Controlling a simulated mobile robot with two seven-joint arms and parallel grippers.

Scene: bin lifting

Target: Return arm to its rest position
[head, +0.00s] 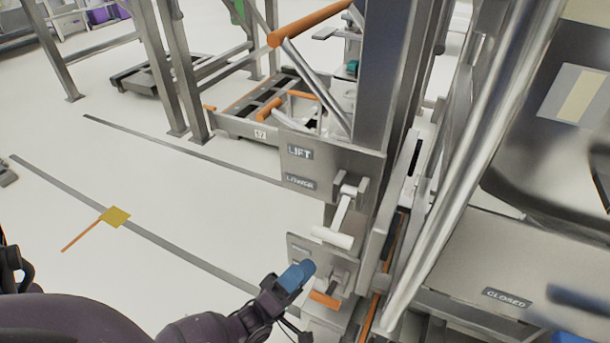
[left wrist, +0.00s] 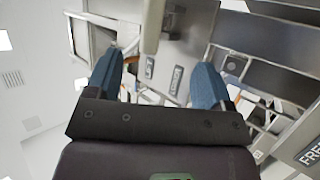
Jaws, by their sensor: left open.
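My left gripper (head: 300,275) has blue fingers and is beside the lower plate of the lift's post, just left of an orange-tipped lever (head: 325,299). In the left wrist view its two blue fingers (left wrist: 157,78) stand wide apart with nothing between them. A white-handled lever (head: 333,238) sits above it on a metal panel (head: 330,165) marked LIFT and LOWER. I cannot tell from the head view whether a finger touches the orange-tipped lever. My right gripper is not visible.
A steel post (head: 385,75) and a slanted shiny tube (head: 475,150) stand right of the gripper. A metal panel labelled CLOSED (head: 507,298) is at the lower right. Open white floor (head: 200,195) with grey strips lies to the left. A cart frame (head: 235,125) stands behind.

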